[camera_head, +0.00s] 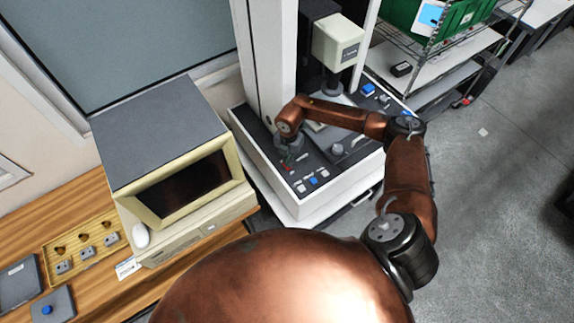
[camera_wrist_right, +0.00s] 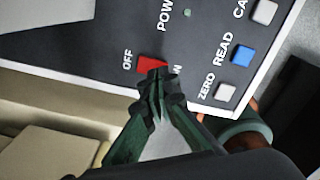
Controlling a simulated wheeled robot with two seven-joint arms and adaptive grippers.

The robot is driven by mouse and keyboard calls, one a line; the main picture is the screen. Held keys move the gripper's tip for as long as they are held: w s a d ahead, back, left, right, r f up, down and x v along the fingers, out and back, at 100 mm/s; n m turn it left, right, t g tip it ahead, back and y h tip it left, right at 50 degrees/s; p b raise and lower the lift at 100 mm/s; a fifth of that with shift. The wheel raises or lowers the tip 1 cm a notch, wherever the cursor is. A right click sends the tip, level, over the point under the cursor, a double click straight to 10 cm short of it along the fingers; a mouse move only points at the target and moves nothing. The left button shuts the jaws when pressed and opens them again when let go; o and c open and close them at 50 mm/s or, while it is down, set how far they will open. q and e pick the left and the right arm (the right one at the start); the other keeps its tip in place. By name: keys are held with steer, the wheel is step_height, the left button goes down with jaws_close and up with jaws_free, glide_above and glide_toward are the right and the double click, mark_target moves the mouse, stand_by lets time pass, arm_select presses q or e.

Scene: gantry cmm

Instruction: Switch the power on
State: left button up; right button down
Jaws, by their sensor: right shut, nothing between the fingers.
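The red power switch (camera_wrist_right: 147,64) sits on the dark control panel (camera_wrist_right: 110,30) in the right wrist view. "OFF" is printed on its left; the label on its right is mostly hidden by my fingertips, with only an "N" showing. My right gripper (camera_wrist_right: 159,80) is shut and empty, its tips at the right end of the switch; I cannot tell whether they touch it. In the head view the right gripper (camera_head: 287,164) is low over the near left part of the panel. A small green indicator (camera_wrist_right: 187,13) is by the "POWER" lettering. My left gripper is out of view.
Blue "READ" (camera_wrist_right: 242,55) and pale "ZERO" (camera_wrist_right: 225,92) buttons lie right of the switch. A white column (camera_head: 262,60) and beige measuring head (camera_head: 338,42) stand behind the panel. A beige monitor (camera_head: 180,170) is on the wooden bench at left.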

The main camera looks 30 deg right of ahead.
steer(key=shift+f+b, duration=0.75)
steer(key=shift+f, duration=0.35)
stand_by(0.6)
steer(key=shift+r, duration=0.15)
steer(key=shift+r+p, duration=2.35)
steer(key=shift+r, duration=1.1)
steer(key=shift+f, duration=0.1)
